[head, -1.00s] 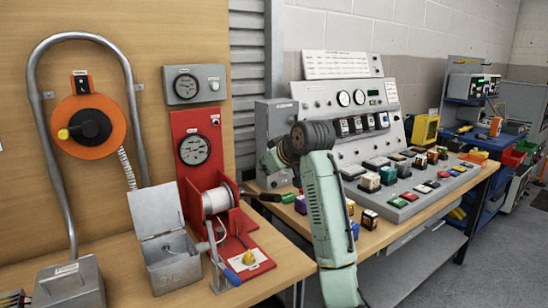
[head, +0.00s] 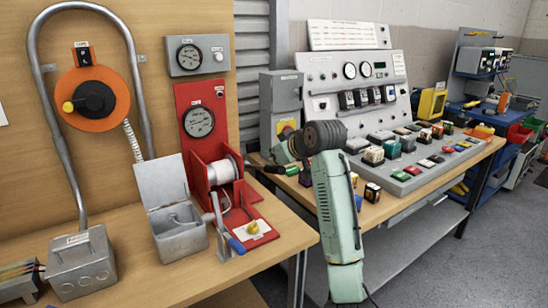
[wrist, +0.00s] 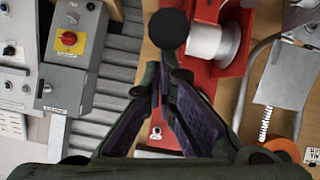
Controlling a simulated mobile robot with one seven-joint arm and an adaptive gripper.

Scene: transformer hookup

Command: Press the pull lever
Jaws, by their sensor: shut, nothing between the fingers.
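The lever (head: 274,169) with a dark handle and round black knob sticks out to the right from the red winch stand. I take it as the pull lever. Its black knob (wrist: 170,29) shows large in the wrist view, just beyond my fingertips. My gripper (wrist: 164,64) is shut and empty, with its two dark fingers meeting at the tips. In the head view my gripper (head: 281,153) is just above the knob, partly hidden by my wrist. I cannot tell whether it touches the knob.
The winch spool (head: 222,171) and a blue-handled crank (head: 236,245) are left of the lever. An open grey box (head: 180,239) stands further left. A grey switch box (head: 281,95) is behind my gripper. A sloped button console (head: 420,165) is to the right.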

